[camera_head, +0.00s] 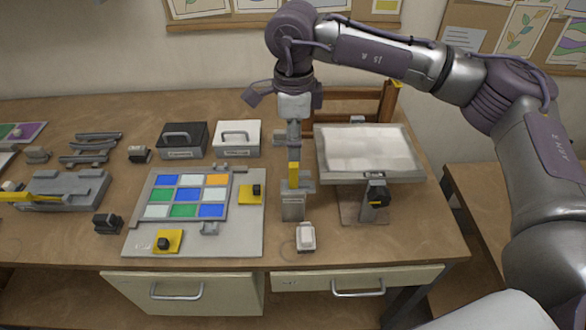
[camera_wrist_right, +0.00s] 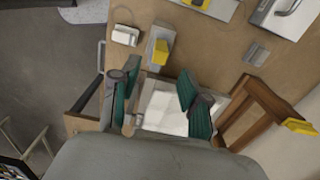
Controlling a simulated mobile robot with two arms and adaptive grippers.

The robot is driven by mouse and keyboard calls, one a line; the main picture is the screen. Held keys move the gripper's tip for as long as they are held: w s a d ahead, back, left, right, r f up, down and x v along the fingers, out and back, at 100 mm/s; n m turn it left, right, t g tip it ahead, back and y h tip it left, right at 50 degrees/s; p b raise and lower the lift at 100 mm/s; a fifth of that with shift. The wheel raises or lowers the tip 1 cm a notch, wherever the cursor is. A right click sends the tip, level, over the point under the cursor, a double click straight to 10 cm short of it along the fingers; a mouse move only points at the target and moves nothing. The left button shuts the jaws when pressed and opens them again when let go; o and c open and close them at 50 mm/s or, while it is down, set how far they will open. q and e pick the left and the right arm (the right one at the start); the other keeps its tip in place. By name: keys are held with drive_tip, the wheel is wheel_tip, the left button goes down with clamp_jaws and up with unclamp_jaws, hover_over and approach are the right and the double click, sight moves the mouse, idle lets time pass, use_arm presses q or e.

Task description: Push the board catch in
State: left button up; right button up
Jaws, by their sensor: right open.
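A pale board (camera_head: 140,245) on the bench holds a panel of coloured glass squares (camera_head: 185,196). Two yellow plates with dark knobs, one at its right edge (camera_head: 250,193) and one at its front (camera_head: 168,241), sit on it. I cannot tell for sure which part is the board catch. My right gripper (camera_head: 293,150) points down right of the board, over a grey stand with a yellow block (camera_head: 293,174). In the wrist view its green fingers (camera_wrist_right: 157,80) are apart and empty, with the yellow block (camera_wrist_right: 161,52) just beyond the tips. My left gripper is out of view.
A tilted white panel on a stand (camera_head: 368,150) is close to the right of my gripper. A small white block (camera_head: 305,236) lies near the front edge. Black (camera_head: 182,142) and white (camera_head: 236,138) boxes stand behind the board. A grey fixture (camera_head: 65,190) is at left.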

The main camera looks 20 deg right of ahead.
sight(293, 164)
wheel_tip(293, 164, down, 10)
drive_tip(key=shift+r+p, duration=0.25)
drive_tip(key=shift+p, duration=0.95)
clamp_jaws()
